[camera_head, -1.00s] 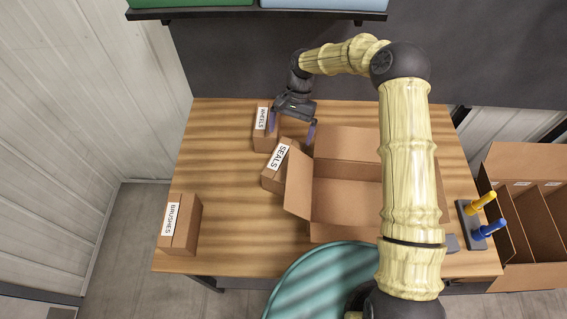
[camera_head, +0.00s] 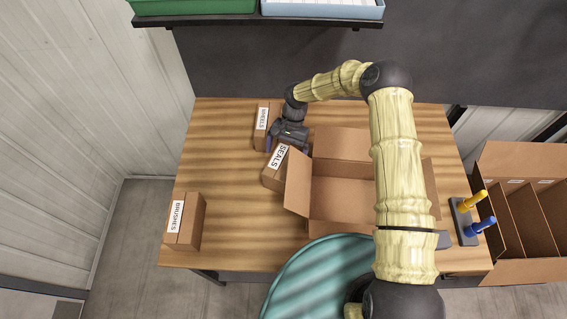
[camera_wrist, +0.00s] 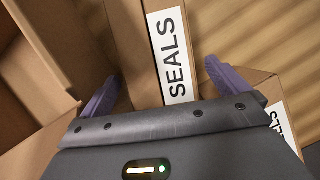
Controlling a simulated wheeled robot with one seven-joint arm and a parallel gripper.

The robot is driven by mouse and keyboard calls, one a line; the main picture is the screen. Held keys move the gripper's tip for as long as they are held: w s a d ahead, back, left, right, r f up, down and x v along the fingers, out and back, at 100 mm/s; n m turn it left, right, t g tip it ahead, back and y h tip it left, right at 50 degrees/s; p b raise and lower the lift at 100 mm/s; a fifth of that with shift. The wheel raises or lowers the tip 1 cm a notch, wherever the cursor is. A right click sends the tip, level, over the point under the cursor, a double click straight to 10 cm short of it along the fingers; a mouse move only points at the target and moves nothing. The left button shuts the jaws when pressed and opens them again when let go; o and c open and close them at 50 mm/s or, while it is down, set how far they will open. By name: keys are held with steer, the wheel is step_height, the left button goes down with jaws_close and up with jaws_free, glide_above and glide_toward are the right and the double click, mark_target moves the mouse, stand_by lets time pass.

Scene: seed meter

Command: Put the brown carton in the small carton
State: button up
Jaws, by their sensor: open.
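Several closed brown cartons are on the table: one labelled SEALS (camera_head: 274,176), one labelled WHEELS (camera_head: 263,118) behind it, and one labelled BRUSHES (camera_head: 187,222) at the front left. An open, empty carton (camera_head: 338,205) stands right of the SEALS carton, close against it, flaps out. My gripper (camera_head: 287,144) is over the far end of the SEALS carton. In the wrist view the open fingers (camera_wrist: 160,76) straddle the SEALS carton (camera_wrist: 145,45), one on each side. Whether they touch it cannot be told.
The wooden table (camera_head: 225,150) is bare between the BRUSHES carton and the other cartons. A stand with yellow and blue pegs (camera_head: 466,222) is at the right edge. A divided carton (camera_head: 515,215) stands beyond it. A teal round surface (camera_head: 310,275) is in front.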

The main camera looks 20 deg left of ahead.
steer(key=shift+p+x, duration=1)
steer(key=shift+x, duration=0.85)
steer(key=shift+c, duration=0.2)
steer(key=c, duration=1.5)
steer(key=shift+w+d+r+b, duration=0.35)
steer(key=shift+w+r+b, duration=1.05)
steer(key=shift+w, duration=0.9)
steer(key=shift+w+d+r+b, duration=0.35)
steer(key=shift+w+r+b, duration=1.05)
steer(key=shift+w, duration=0.95)
steer(key=shift+w+d+r+b, duration=0.35)
steer(key=shift+w+r+b, duration=1.05)
steer(key=shift+w, duration=0.9)
steer(key=shift+f, duration=0.15)
